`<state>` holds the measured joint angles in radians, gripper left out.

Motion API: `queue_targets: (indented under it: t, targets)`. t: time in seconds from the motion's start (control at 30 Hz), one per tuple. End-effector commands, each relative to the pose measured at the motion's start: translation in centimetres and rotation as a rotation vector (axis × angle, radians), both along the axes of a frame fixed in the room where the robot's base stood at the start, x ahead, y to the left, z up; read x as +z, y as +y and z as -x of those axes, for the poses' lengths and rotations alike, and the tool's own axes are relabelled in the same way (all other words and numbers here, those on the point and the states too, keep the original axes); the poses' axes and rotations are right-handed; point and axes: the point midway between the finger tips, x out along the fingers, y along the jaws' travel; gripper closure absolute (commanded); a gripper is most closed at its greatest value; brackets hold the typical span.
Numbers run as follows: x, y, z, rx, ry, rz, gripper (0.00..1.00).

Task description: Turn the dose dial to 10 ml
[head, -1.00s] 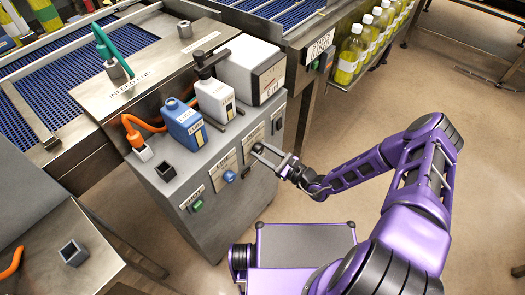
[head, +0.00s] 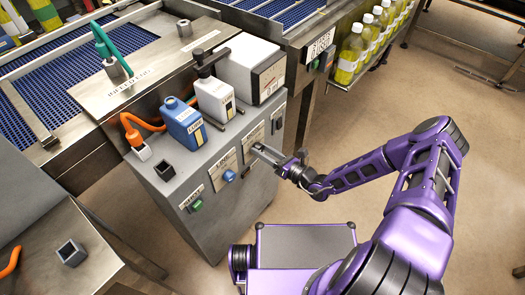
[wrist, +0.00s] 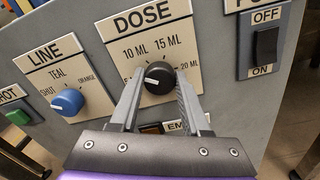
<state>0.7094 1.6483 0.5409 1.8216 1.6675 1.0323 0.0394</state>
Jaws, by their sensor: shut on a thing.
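The black dose dial (wrist: 159,77) sits on the beige DOSE plate (wrist: 146,24) in the wrist view. 10 ML and 15 ML are printed above it and 20 ML at its right; a label at its left is mostly hidden by a finger. A pale pointer mark shows on the left part of the dial's face, and its exact setting is hard to tell. My gripper (wrist: 160,86) is shut on the dial, one finger on each side. In the head view my gripper (head: 262,152) reaches the cabinet front and hides the dial.
A blue LINE dial (wrist: 67,102) is left of the DOSE plate, and a dark OFF/ON switch (wrist: 265,46) is right. Bottles and a white box (head: 250,68) stand on the cabinet top.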

Motion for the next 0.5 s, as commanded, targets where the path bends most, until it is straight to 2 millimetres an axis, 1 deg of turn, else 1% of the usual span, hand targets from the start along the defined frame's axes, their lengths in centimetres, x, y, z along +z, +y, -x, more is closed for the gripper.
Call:
queue_targets:
  t: [0.2, 0.5]
  targets:
    - [-0.07, -0.06, 0.0, 0.0, 0.147, -0.115, 1.0]
    - [-0.04, -0.07, -0.02, -0.001, 0.296, -0.232, 1.0]
